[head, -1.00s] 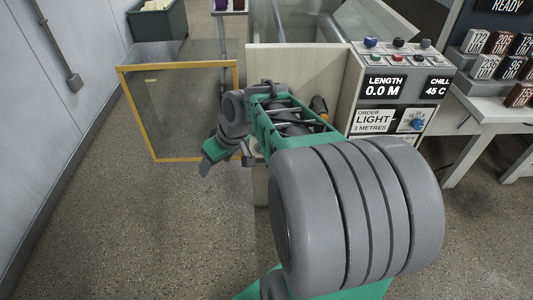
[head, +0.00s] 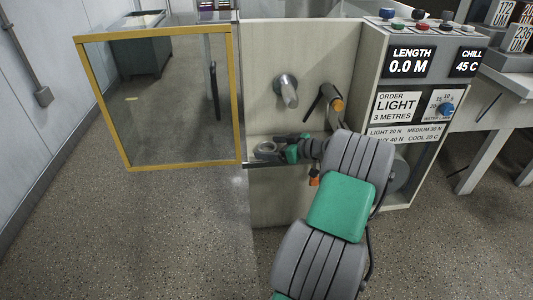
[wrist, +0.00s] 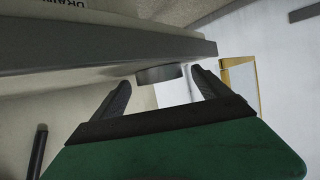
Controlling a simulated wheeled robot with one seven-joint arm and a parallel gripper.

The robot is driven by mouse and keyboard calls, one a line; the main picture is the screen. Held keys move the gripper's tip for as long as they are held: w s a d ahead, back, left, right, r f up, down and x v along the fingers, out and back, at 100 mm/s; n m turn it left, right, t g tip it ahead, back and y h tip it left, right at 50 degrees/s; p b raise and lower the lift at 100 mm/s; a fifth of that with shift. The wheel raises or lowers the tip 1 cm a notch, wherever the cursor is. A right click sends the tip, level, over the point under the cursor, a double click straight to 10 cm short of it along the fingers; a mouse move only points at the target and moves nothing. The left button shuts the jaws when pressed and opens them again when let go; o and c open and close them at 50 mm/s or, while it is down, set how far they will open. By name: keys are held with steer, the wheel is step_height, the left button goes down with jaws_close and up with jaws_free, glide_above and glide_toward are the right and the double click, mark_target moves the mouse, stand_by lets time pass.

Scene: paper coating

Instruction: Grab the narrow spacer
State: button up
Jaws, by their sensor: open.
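A grey ring-shaped piece (head: 265,149), which looks like the narrow spacer, sits at the left end of a narrow ledge on the machine front. In the wrist view a short dark grey round piece (wrist: 158,75), probably the same ring, shows edge-on between and beyond my fingertips. My gripper (wrist: 160,80) is open, with its two dark fingers on either side of that piece. In the head view my gripper (head: 281,149) is small and partly hidden by my arm, just right of the ring. I cannot tell whether the fingers touch it.
A yellow-framed clear guard (head: 236,100) stands open to the left. The control panel (head: 412,100) is at the right. The floor at left is clear.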

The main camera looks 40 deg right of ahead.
steer(key=shift+w, duration=0.15)
steer(key=shift+c, duration=0.2)
steer(key=shift+a, duration=0.1)
steer(key=c, duration=1.4)
